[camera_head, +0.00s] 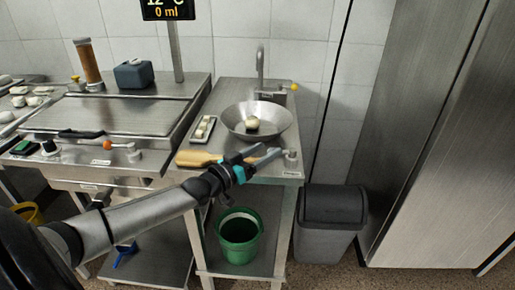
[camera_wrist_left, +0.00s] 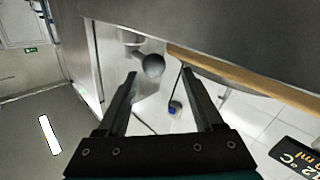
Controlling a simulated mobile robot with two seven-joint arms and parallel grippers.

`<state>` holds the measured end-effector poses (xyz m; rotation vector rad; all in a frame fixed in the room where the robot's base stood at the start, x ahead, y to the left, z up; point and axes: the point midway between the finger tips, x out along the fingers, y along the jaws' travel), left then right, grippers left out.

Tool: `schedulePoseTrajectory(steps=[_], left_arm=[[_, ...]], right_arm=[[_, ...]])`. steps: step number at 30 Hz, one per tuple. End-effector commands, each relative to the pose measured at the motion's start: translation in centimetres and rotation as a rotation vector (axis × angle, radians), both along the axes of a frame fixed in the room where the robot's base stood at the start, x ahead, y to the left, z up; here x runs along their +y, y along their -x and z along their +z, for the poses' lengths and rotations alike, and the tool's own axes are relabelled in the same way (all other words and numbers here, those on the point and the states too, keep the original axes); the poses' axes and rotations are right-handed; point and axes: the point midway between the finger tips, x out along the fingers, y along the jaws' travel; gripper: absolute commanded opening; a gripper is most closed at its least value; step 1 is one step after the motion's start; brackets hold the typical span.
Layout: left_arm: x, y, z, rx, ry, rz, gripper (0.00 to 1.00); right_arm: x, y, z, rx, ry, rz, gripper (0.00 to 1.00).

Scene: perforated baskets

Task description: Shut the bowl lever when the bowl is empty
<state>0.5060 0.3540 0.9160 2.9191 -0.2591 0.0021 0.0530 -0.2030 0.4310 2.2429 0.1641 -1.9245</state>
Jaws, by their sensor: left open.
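A small lever with a round knob (camera_head: 291,154) is at the counter's front right corner. My left gripper (camera_head: 266,154) is open and empty in front of the bowl, just left of the lever. In the left wrist view a dark ball knob (camera_wrist_left: 153,66) on a pale stem shows beyond and between the open fingertips (camera_wrist_left: 160,73), apart from both. My right gripper is out of view.
A narrow tray (camera_head: 203,129) with pale pieces and a wooden tool (camera_head: 198,158) lie left of the bowl. A green bucket (camera_head: 239,240) is below the counter, a grey bin (camera_head: 330,225) to its right. The display (camera_head: 168,8) reads 0 ml.

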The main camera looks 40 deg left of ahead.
Motion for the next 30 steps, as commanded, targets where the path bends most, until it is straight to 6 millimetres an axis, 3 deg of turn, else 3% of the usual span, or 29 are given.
schedulePoseTrajectory(steps=[1,6,21,30], left_arm=[[0.0,0.0,-1.7,-0.001,0.0,0.0,0.68],[0.0,0.0,-1.2,-0.002,-0.001,0.0,0.68],[0.6,0.2,5.3,-0.003,0.005,0.0,0.68],[0.9,0.4,8.9,-0.004,0.009,0.0,0.68]], right_arm=[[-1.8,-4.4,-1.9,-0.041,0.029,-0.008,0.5],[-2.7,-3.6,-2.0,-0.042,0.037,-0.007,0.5],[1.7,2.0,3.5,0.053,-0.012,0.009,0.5],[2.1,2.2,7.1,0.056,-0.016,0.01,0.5]])
